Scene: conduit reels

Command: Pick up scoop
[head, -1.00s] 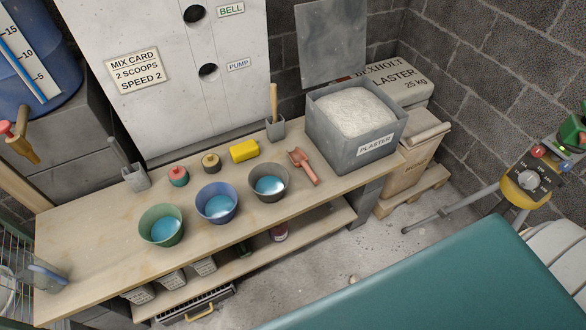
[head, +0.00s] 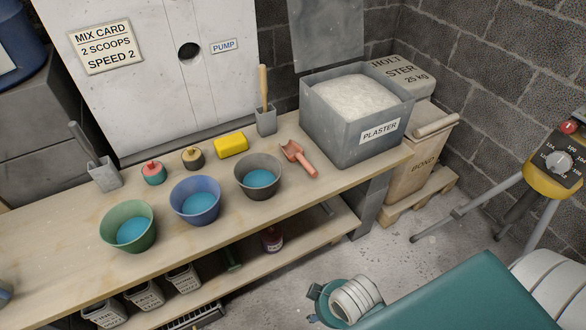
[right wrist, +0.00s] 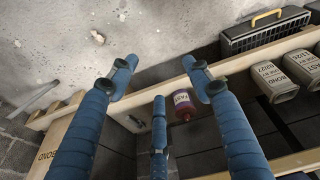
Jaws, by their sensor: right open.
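The scoop (head: 298,158) is pinkish red and lies on the wooden bench (head: 285,205), between the grey bowl and the grey plaster bin (head: 352,135). Its handle points toward the bench's front edge. In the right wrist view my right gripper (right wrist: 160,76) has its blue fingers spread apart with nothing between them. The right wrist view looks down on the floor and lower shelf, and the scoop does not show there. In the head view my right arm comes in at bottom right, below and in front of the bench, apart from the scoop. My left gripper is not in view.
Left of the scoop stand a grey bowl (head: 258,177), a blue bowl (head: 196,200) and a green bowl (head: 128,226), all holding blue liquid. Behind are a yellow sponge (head: 231,145) and a holder (head: 266,121) with a wooden-handled tool. A tripod (head: 497,205) stands right.

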